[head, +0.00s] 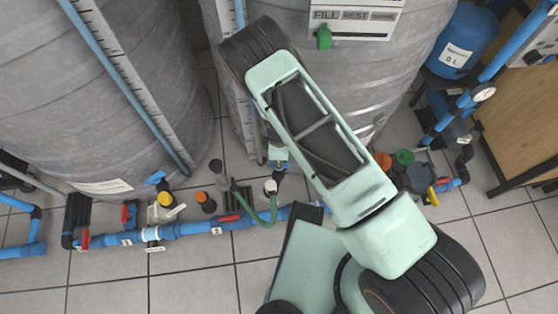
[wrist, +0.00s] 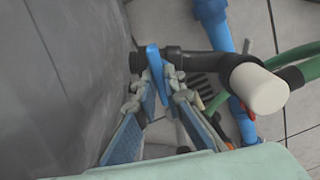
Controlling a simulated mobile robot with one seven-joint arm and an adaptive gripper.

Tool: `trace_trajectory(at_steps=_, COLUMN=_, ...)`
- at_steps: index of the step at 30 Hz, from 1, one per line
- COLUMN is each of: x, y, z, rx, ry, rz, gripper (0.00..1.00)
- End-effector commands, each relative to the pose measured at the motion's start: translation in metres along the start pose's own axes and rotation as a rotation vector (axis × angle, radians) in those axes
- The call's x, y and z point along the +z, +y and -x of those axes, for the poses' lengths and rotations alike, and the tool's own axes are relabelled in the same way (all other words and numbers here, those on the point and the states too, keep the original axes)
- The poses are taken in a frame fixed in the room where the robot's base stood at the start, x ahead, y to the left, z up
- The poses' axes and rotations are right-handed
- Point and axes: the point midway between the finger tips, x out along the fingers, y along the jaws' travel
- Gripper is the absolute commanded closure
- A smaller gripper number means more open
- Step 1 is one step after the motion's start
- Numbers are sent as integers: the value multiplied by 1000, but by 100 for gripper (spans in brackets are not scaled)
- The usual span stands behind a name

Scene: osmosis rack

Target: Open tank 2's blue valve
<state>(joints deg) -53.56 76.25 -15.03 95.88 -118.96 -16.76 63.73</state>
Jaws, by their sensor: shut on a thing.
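My gripper (wrist: 160,95) is in the wrist view with its two fingers on either side of a blue valve handle (wrist: 155,62). The fingers are shut on it. The handle sits on a black pipe fitting (wrist: 195,62) that comes out of the grey tank wall (wrist: 75,70). In the head view my gripper (head: 278,158) reaches down to the foot of the middle grey tank (head: 385,75), and the handle is largely hidden there. I cannot read a tank number on it.
A blue floor pipe (head: 190,229) with red-handled valves runs along the tanks. Another blue valve handle (head: 155,178) is at the left tank (head: 60,120). A green hose (head: 272,208) runs close to my gripper; a white-capped fitting (wrist: 258,90) is right of it. Tiled floor in front is clear.

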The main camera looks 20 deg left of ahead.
Motion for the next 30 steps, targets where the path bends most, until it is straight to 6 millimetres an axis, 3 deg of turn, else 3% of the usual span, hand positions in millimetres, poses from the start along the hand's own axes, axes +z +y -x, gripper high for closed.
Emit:
trace_trajectory(at_steps=18, x=1, y=-1, z=1, rx=0, ry=-1, rz=493, gripper=100)
trace_trajectory(at_steps=30, x=0, y=-1, z=1, rx=1, ry=-1, rz=660, gripper=100)
